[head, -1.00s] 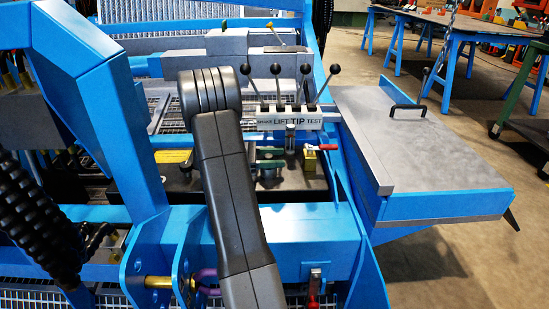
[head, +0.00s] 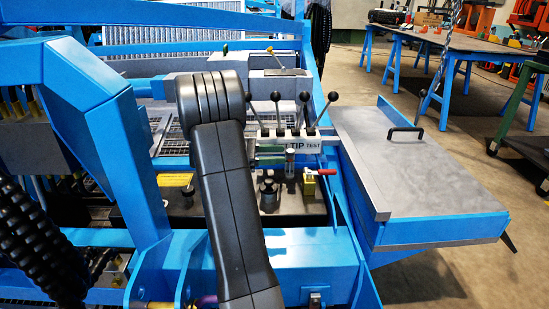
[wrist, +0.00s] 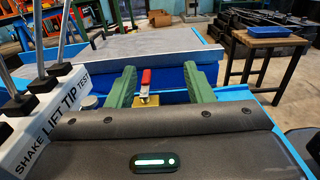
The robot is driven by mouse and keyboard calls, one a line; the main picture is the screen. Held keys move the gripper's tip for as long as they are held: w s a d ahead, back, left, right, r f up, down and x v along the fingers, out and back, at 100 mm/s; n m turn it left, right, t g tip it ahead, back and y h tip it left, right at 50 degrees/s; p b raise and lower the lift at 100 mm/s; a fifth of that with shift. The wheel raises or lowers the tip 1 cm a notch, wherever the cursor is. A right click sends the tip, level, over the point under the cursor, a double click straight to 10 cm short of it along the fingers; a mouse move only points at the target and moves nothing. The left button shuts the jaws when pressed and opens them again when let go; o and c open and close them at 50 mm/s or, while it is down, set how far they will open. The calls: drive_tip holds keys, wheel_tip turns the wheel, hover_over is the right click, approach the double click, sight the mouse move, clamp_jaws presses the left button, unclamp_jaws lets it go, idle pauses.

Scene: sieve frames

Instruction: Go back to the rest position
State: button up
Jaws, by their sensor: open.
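My gripper (wrist: 160,78) is open and empty in the wrist view, its two green fingers spread apart. In the head view my dark arm hides most of it; a green finger (head: 269,148) shows beside the arm, at the lever panel. The panel (wrist: 45,118), a white block lettered SHAKE LIFT TIP TEST, stands left of the gripper in the wrist view. Its black-knobbed levers (head: 308,97) rise above it in the head view, with my arm covering part of the lettering. A red-handled brass valve (head: 310,184) lies beyond the fingers; its red handle (wrist: 146,77) shows between them.
A grey knob (head: 268,194) stands on the dark deck under the gripper. Blue frame beams (head: 120,130) surround the left side. A grey shelf (head: 415,175) with a black handle juts out right.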

sight(275, 187)
drive_tip(key=shift+f, duration=0.1)
wheel_tip(275, 187, down, 10)
drive_tip(key=b, duration=0.3)
drive_tip(key=shift+b, duration=0.35)
drive_tip(key=shift+r, duration=0.2)
